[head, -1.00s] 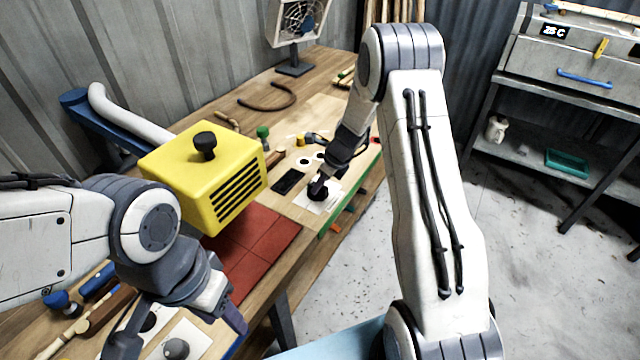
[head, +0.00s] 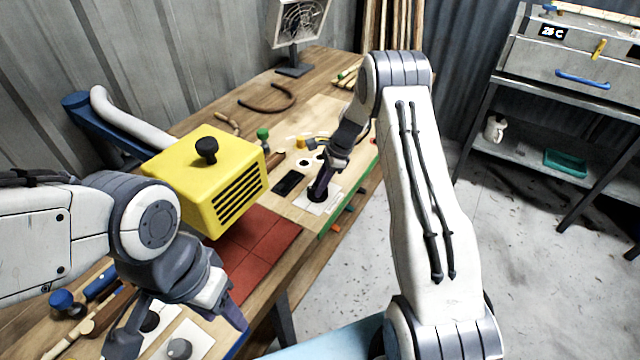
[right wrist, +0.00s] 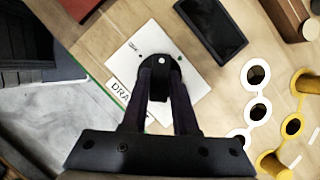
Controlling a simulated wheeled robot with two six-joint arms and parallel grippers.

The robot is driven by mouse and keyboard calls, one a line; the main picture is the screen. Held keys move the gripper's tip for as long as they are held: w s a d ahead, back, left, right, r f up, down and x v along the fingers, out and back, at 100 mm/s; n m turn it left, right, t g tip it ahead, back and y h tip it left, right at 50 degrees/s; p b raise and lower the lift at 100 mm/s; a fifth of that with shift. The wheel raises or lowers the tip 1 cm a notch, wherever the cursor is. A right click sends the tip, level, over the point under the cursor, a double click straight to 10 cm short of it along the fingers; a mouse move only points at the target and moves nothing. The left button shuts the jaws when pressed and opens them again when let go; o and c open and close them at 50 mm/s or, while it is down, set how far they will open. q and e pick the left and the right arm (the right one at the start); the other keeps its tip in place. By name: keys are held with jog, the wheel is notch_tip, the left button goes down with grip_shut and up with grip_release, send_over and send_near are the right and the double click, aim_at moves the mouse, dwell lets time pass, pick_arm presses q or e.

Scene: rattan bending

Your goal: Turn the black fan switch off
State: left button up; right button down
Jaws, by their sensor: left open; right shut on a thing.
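The black switch knob (right wrist: 158,78) stands on a white plate (right wrist: 185,50) with a partly hidden label that begins "DRA". My right gripper (right wrist: 161,66) is shut on this knob, one finger on each side. In the head view the right gripper (head: 319,188) reaches down to the white plate (head: 330,203) near the table's front edge, mostly covering the knob. The fan (head: 299,22) stands at the back of the table. My left gripper (head: 180,328) is open and empty at the lower left, above the near end of the table.
A yellow vented box (head: 205,175) with a black knob stands between the arms, beside a red tiled mat (head: 262,240). A dark flat block (head: 288,182) lies beside the switch plate. Below my left gripper is a grey knob (head: 179,348) on a white plate.

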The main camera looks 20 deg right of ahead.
jog(key=n, duration=0.1)
jog(key=n+g, duration=0.1)
jog(key=n, duration=0.2)
jog(key=shift+w+n+g, duration=0.25)
jog(key=shift+n+g, duration=0.05)
jog(key=shift+n, duration=0.1)
jog(key=shift+w+a+n+g+h+b, duration=0.1)
jog(key=shift+n+g+h+b, duration=0.2)
jog(key=shift+n, duration=0.8)
jog(key=shift+n+g+h+b, duration=0.1)
jog(key=shift+n+g+b, duration=0.3)
jog(key=shift+n, duration=0.7)
jog(key=shift+r, duration=0.1)
jog(key=c, duration=0.7)
grip_release()
